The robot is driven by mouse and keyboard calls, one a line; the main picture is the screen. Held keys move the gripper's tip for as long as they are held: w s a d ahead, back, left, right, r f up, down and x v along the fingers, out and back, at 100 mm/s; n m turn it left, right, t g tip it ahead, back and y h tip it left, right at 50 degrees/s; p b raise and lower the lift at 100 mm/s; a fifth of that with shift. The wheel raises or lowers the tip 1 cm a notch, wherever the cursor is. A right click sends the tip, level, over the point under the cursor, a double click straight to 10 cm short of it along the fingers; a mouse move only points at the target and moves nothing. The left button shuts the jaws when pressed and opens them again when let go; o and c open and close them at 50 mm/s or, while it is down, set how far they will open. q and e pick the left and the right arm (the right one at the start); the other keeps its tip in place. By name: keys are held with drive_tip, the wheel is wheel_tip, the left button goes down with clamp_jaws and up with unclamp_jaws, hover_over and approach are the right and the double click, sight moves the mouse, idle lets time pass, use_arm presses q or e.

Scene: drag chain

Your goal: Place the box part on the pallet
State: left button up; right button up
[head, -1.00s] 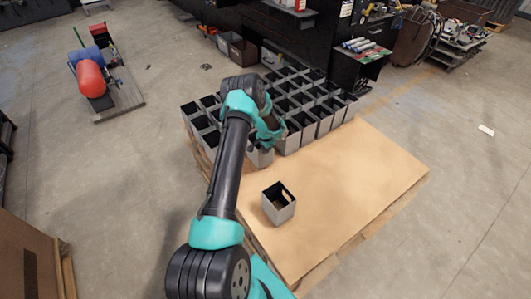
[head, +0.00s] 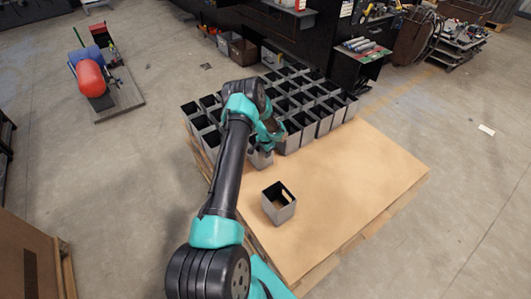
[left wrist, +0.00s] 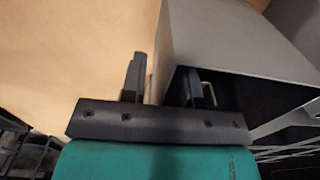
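My left gripper (head: 266,143) is at the near edge of the box rows, over a grey open-topped box part (head: 260,160) that my arm partly covers. In the left wrist view my gripper (left wrist: 165,80) has one finger outside the box part (left wrist: 215,40) and one inside it, with the wall between. The fingers stand apart, and a thin strip of pallet top shows between the outer finger and the wall. Another grey box (head: 279,205) stands alone and upright on the tan pallet (head: 350,180). My right gripper is not in view.
Several grey boxes (head: 310,115) stand in tight rows at the pallet's back and left, beside my left gripper. The pallet's right and front are bare. A dark workbench (head: 360,55) stands behind. A cart with a red tank (head: 90,78) is at far left.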

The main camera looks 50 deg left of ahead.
use_arm(q)
drive_tip(key=shift+r, duration=0.1)
wheel_tip(320, 180, up, 12)
drive_tip(key=shift+r, duration=0.1)
idle(0.5)
idle(0.4)
drive_tip(key=s+d+f+n+t+h, duration=0.1)
drive_tip(key=s+d+f+h, duration=0.15)
drive_tip(key=d, duration=1.05)
drive_tip(key=s+d+f+h, duration=0.1)
drive_tip(key=s+d+f, duration=0.15)
drive_tip(key=d, duration=0.95)
drive_tip(key=s+d+r+n, duration=0.1)
drive_tip(key=s+d+n, duration=0.1)
drive_tip(key=s+d, duration=1.3)
drive_tip(key=shift+s+d+r, duration=0.2)
drive_tip(key=shift+d+r, duration=0.05)
drive_tip(key=shift+d, duration=0.35)
